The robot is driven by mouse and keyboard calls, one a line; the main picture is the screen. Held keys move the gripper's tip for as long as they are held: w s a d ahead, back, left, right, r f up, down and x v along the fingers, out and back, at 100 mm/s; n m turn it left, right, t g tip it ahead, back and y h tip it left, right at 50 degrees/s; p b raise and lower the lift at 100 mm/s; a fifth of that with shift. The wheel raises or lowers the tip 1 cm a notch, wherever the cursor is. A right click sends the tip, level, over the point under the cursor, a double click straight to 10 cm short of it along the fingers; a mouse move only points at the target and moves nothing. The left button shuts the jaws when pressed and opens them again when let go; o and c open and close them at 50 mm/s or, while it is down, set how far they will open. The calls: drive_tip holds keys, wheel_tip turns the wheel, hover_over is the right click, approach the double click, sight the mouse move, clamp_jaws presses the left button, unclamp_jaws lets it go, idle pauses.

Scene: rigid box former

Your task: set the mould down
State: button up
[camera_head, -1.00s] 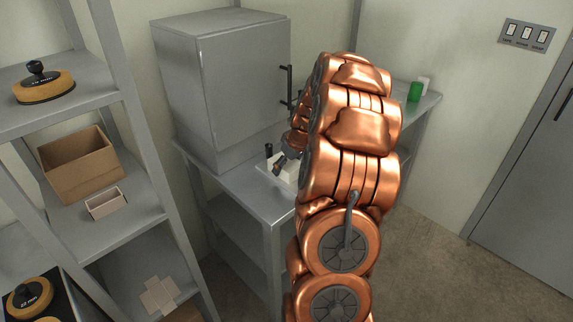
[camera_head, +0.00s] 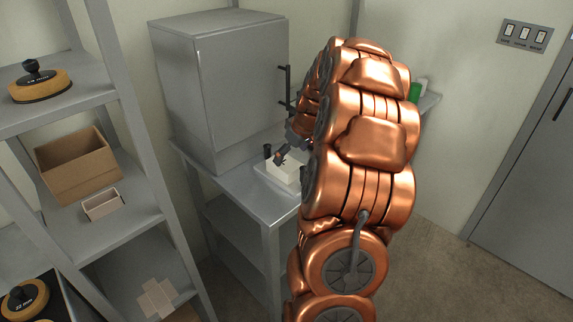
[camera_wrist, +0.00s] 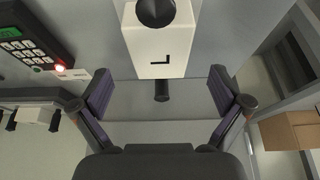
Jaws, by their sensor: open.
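The mould, a white block (camera_wrist: 158,50) with a dark round knob (camera_wrist: 156,10) and a black L mark, shows at the top of the wrist view. A short dark stub (camera_wrist: 161,91) projects from it towards my gripper (camera_wrist: 160,84). My gripper is open, its two fingers spread either side of the stub, with gaps visible on both sides. In the head view the white block (camera_head: 283,176) rests on the grey table (camera_head: 246,196), and my gripper (camera_head: 282,156) is just above it. My arm hides the block's right part.
A grey cabinet (camera_head: 226,85) stands at the back of the table. A keypad box (camera_wrist: 30,42) with a lit red lamp shows in the wrist view. Shelves at left hold a cardboard box (camera_head: 76,170), a small box (camera_head: 102,206) and round knobbed discs (camera_head: 40,86).

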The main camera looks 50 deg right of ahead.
drive_tip(key=v, duration=0.4)
drive_tip(key=shift+r+b, duration=0.3)
drive_tip(key=shift+b, duration=0.1)
drive_tip(key=shift+v, duration=0.85)
